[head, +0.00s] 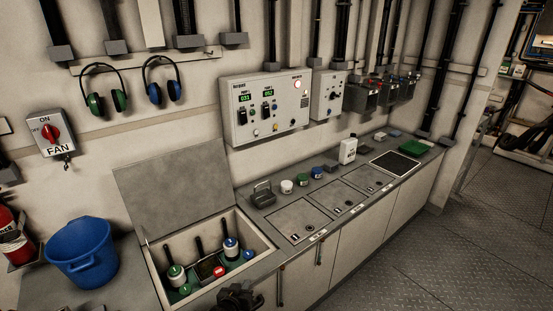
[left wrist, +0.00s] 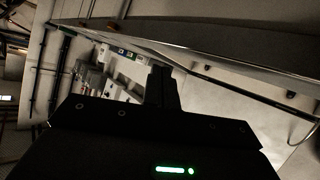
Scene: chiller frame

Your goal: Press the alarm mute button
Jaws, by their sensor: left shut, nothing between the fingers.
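A pale control panel (head: 268,108) is fixed to the back wall above the counter. The labels are too small to read, so I cannot tell which one is the alarm mute button. My left gripper (head: 240,297) is low at the bottom edge, in front of the counter and well away from the panel. It is shut and empty; its fingers (left wrist: 163,86) also show in the left wrist view. My right gripper is not in view.
An open-lidded bin (head: 264,243) holding several bottles stands below and left of the panel. Its raised lid (head: 178,190) leans near the wall. A blue bucket (head: 82,252) is at the left. Small jars and a white jug (head: 348,150) stand on the counter. The floor at right is clear.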

